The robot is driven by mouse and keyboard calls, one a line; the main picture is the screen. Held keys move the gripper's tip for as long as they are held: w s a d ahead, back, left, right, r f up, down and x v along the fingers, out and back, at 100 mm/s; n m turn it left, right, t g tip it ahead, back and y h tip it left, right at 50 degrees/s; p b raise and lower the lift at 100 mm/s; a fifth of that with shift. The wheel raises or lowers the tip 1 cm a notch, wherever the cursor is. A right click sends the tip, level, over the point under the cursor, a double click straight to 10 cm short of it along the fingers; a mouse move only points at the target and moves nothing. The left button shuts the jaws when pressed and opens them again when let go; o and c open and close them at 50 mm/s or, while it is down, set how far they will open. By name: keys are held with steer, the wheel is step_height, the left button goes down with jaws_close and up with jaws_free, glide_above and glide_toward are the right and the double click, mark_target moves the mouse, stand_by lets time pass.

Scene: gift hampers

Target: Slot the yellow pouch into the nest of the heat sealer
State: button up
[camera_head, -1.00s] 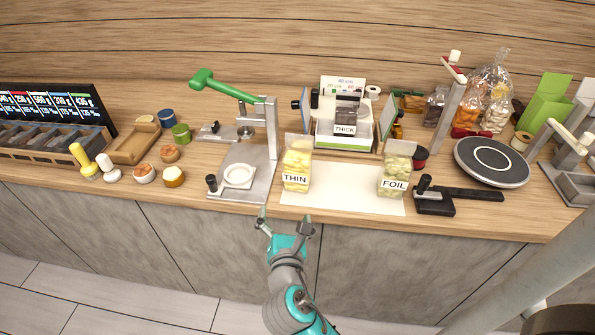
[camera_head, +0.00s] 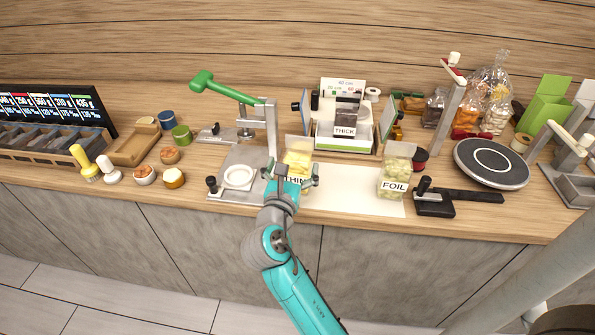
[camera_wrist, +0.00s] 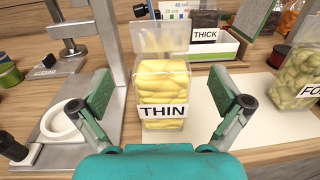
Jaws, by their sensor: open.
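The yellow pouch (camera_head: 297,160) labelled THIN stands upright on the left end of a white mat. It also shows in the wrist view (camera_wrist: 163,84), centred between my fingers. My gripper (camera_head: 291,172) is open in front of the pouch, a finger on either side; in the wrist view (camera_wrist: 166,100) a gap shows on each side. The heat sealer (camera_head: 270,130) with a green lever (camera_head: 226,88) stands just left of the pouch. Its nest, a white ring (camera_head: 239,177) on the grey base plate, looks empty. My gripper hides the pouch's lower part in the head view.
The FOIL pouch (camera_head: 395,175) stands at the mat's (camera_head: 345,190) right end. The THICK pouch (camera_head: 346,118) is in a white box behind. A black hand tool (camera_head: 435,200) lies to the right.

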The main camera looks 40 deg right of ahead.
mark_target(299, 149)
steer(key=x, duration=0.5)
steer(key=shift+f, duration=0.2)
steer(key=shift+s, duration=0.1)
steer(key=shift+c, duration=0.3)
steer(key=c, duration=1.6)
